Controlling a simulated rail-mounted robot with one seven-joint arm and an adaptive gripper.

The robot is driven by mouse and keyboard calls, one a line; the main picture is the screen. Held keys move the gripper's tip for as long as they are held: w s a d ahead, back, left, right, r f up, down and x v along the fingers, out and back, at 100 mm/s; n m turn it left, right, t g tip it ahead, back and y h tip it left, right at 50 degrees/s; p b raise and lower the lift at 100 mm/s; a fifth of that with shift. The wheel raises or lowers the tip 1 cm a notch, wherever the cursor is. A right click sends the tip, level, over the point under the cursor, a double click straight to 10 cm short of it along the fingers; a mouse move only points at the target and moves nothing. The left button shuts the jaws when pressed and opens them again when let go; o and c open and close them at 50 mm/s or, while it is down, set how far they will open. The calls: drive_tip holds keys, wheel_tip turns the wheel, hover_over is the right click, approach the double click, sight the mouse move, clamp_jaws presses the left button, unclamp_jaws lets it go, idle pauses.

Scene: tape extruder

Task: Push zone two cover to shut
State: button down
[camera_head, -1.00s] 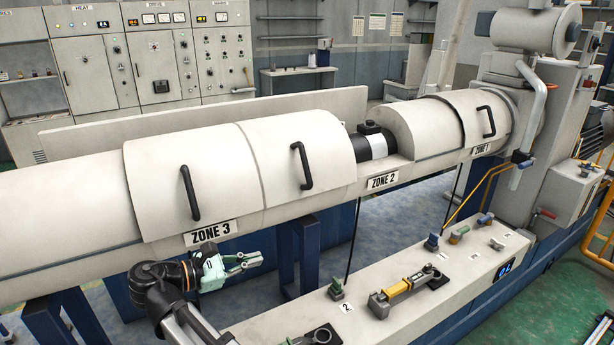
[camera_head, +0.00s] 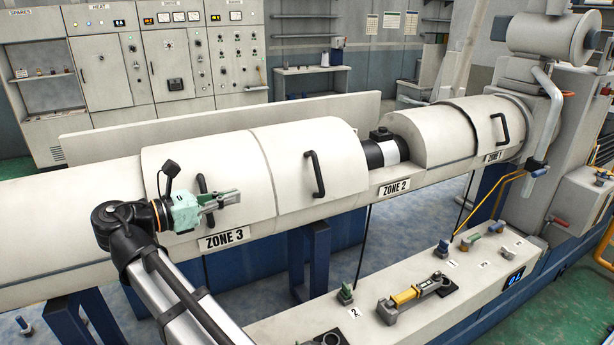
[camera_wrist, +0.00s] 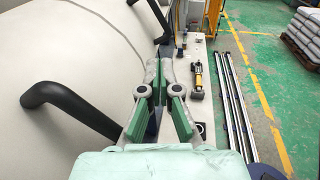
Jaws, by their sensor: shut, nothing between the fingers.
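The zone two cover (camera_head: 305,150) is a white curved shell with a black handle (camera_head: 316,174). It sits left of the ZONE 2 label (camera_head: 394,187), beside an open gap where the black-and-white barrel (camera_head: 385,151) is exposed. My gripper (camera_head: 228,199) is shut and empty, in front of the ZONE 3 cover (camera_head: 185,153), and hides part of that cover's handle. The wrist view shows my gripper (camera_wrist: 163,92) right of one black handle (camera_wrist: 68,102), with a second handle (camera_wrist: 152,18) farther ahead. I see no contact with either handle.
The white bench (camera_head: 420,312) with a yellow-handled tool (camera_head: 408,295) and small clamps runs along the front right. The ZONE 1 cover (camera_head: 478,125) lies beyond the gap. Space between bench and barrel looks clear.

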drive_tip(key=p, duration=0.5)
approach(308, 177)
drive_tip(key=d+r, duration=0.2)
drive_tip(key=d, duration=0.5)
drive_tip(key=shift+w+d, duration=0.25)
drive_tip(key=shift+d, duration=0.15)
drive_tip(key=shift+w+d, duration=0.1)
